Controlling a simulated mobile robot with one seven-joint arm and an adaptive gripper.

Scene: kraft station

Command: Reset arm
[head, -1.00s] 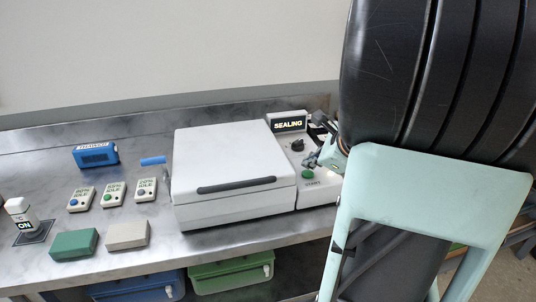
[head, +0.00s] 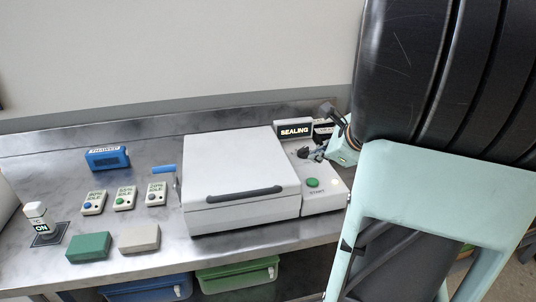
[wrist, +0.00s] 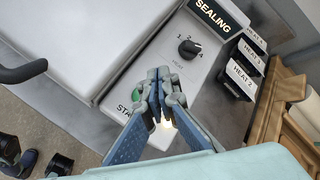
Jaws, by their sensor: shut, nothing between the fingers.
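My gripper (head: 316,154) is at the right side of the white sealing machine (head: 240,165), above its control panel. In the wrist view my gripper (wrist: 163,118) has its blue fingers together, with nothing between them. It hovers over the panel between the heat knob (wrist: 189,49) and the green start button (wrist: 137,97), which it partly covers. In the head view the green start button (head: 312,183) is clear of the gripper. The machine's lid is down, and its sign (head: 294,130) reads SEALING.
Several small labelled timers (head: 125,198), a blue device (head: 107,158), a green block (head: 88,247), a beige block (head: 139,238) and an ON switch (head: 37,217) stand on the metal bench left of the machine. Heat labels (wrist: 248,63) stand beside the panel. Blue and green bins sit below.

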